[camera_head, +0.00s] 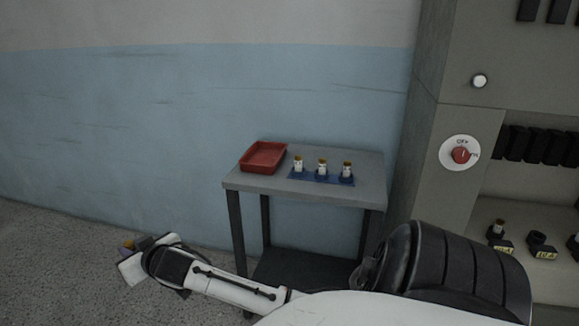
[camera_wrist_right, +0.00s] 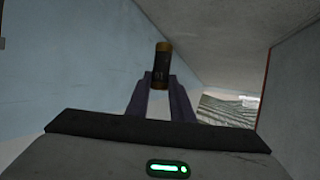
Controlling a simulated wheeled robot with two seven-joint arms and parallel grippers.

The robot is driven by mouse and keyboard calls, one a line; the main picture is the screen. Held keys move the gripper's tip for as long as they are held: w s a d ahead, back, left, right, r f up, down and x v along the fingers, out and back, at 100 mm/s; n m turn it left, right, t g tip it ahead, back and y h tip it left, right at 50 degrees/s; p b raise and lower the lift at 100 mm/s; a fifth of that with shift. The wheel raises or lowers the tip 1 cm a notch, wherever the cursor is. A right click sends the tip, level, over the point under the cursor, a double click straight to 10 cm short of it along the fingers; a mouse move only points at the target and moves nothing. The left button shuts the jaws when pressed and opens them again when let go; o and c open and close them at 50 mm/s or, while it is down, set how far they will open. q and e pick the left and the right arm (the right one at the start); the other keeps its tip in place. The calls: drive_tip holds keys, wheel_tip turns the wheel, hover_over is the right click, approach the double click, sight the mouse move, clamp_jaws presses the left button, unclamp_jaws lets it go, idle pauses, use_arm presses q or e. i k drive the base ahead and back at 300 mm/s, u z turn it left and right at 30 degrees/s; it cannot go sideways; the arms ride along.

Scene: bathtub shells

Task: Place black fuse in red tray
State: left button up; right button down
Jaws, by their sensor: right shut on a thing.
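A black fuse (camera_wrist_right: 161,66) with gold-coloured ends is upright between the fingertips of my right gripper (camera_wrist_right: 160,88) in the right wrist view. The right gripper is shut on it. In the head view this gripper (camera_head: 129,247) is at the lower left, off the table's left side and well away from the tray; the fuse is too small to make out clearly there. The red tray (camera_head: 264,157) is on the left part of the small grey table and looks empty. My left gripper is not in view.
The grey table (camera_head: 235,182) also bears a blue holder (camera_head: 309,178) with 3 light-bodied, gold-capped fuses, right of the tray. A grey cabinet (camera_head: 425,140) with a red switch (camera_head: 460,155) and fuse sockets (camera_head: 500,238) stands at the right. A blue wall is behind.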

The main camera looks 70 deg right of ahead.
sight(264, 160)
drive_tip(key=k, duration=0.15)
drive_tip(key=z, duration=1.15)
